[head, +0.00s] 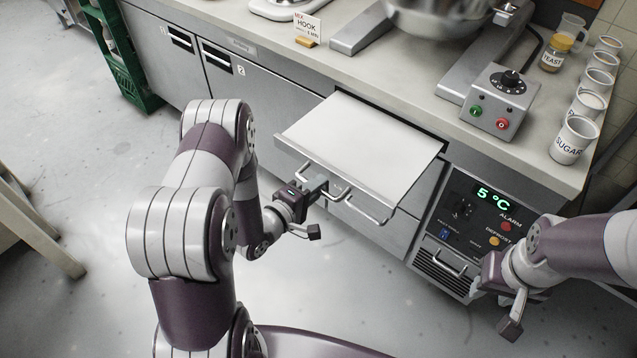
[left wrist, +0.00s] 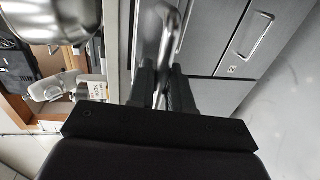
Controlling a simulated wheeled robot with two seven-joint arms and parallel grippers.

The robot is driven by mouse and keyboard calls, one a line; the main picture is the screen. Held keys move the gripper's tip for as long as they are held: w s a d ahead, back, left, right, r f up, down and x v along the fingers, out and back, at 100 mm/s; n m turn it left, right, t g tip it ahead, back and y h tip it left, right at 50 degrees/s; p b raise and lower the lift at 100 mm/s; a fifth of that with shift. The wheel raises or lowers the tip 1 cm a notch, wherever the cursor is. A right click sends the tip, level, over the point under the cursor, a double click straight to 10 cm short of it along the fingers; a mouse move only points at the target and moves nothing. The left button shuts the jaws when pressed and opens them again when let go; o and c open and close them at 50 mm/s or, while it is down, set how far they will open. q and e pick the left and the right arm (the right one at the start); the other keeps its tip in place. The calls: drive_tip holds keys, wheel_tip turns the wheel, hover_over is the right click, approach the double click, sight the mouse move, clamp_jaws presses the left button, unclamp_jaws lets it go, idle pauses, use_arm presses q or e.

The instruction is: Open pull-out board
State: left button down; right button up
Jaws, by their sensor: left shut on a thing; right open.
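The pull-out board (head: 357,143) is a pale flat panel that sticks out from the counter front, below the worktop. My right gripper (head: 513,300) is open and empty, in front of the control panel at lower right.
The worktop (head: 300,75) carries a mixer (head: 440,20), a control box (head: 500,100), a yeast jar (head: 556,52) and several canisters, one a sugar canister (head: 574,140). A fridge panel (head: 478,215) is right of the board. A green crate (head: 125,75) stands at upper left. The floor before the counter is clear.

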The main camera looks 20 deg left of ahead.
use_arm(q)
drive_tip(key=c, duration=1.2)
unclamp_jaws()
drive_tip(key=v, duration=1.2)
drive_tip(key=shift+s+p, duration=0.3)
drive_tip(key=shift+p, duration=0.1)
drive_tip(key=shift+a, duration=0.1)
